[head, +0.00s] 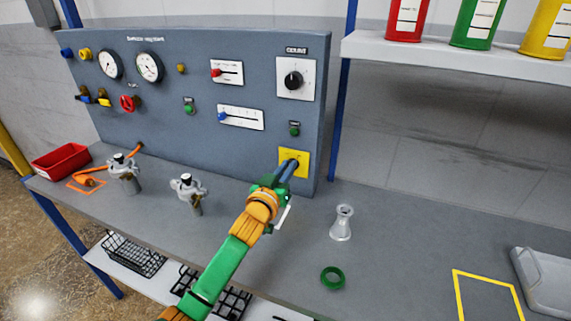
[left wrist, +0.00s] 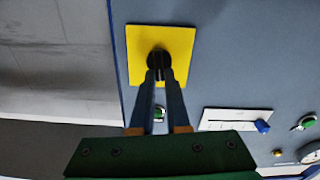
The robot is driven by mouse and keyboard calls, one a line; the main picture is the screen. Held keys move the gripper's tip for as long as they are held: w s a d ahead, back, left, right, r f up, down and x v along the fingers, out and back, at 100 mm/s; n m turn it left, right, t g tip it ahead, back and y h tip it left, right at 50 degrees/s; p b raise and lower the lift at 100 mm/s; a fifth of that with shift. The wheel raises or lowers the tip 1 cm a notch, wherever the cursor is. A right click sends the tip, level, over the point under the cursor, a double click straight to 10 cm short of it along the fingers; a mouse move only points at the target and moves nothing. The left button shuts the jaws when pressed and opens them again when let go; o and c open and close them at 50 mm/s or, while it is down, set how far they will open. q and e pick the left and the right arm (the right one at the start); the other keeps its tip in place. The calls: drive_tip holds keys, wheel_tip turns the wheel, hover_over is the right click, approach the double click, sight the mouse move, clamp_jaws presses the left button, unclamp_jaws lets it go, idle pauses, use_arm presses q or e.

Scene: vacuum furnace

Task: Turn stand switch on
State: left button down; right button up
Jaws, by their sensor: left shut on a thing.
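A yellow square plate (head: 301,156) is on the lower right of the blue-grey panel. In the left wrist view the plate (left wrist: 184,40) carries a black knob (left wrist: 158,57), likely the stand switch. My left gripper (head: 290,165) reaches the plate from the front. In the left wrist view its fingers (left wrist: 158,76) are closed on the black knob. The fingers hide part of the knob, so I cannot tell its setting. My right gripper is in neither view.
The panel (head: 213,68) holds gauges, sliders and a black dial (head: 293,80). Clamps (head: 189,190) stand on the bench to the left. A metal flanged piece (head: 342,222) and a green ring (head: 332,277) are to the right. A shelf (head: 460,55) overhangs the bench's right side.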

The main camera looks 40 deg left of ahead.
use_arm(q)
drive_tip(key=shift+w+d+m+p, duration=0.15)
drive_tip(key=shift+m+p, duration=0.2)
drive_tip(key=shift+m, duration=0.9)
drive_tip(key=shift+s+d+m+p, duration=0.1)
drive_tip(key=shift+m+p, duration=0.2)
drive_tip(key=shift+m, duration=0.9)
drive_tip(key=shift+w+d+m+p, duration=0.15)
drive_tip(key=shift+m+p, duration=0.2)
drive_tip(key=shift+m, duration=0.9)
drive_tip(key=shift+s+m, duration=0.1)
drive_tip(key=shift+m, duration=0.2)
drive_tip(key=c, duration=0.9)
unclamp_jaws()
drive_tip(key=shift+f, duration=0.15)
drive_tip(key=v, duration=0.7)
